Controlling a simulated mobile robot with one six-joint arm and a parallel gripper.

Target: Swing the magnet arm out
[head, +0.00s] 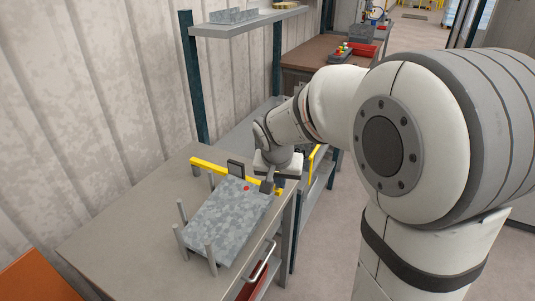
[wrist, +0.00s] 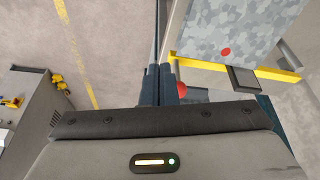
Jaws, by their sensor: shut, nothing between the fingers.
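The magnet arm is a yellow bar (head: 208,166) lying across the far end of a grey mottled sheet stack (head: 225,220); it also shows in the wrist view (wrist: 205,62). A black block (head: 236,168) sits on the bar, also in the wrist view (wrist: 242,78). A red dot (head: 246,188) marks the sheet. My gripper (head: 268,186) is at the right end of the bar, fingers pointing down. In the wrist view its fingers (wrist: 159,84) are together and empty. A red ball (wrist: 181,89) shows just right of them, partly hidden; contact cannot be told.
Upright grey posts (head: 210,255) surround the sheet on the workbench (head: 125,225). A shelf (head: 245,22) on dark uprights stands behind. A red drawer (head: 254,287) is below the bench. The bench's left side is bare. An orange surface (head: 38,278) is at lower left.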

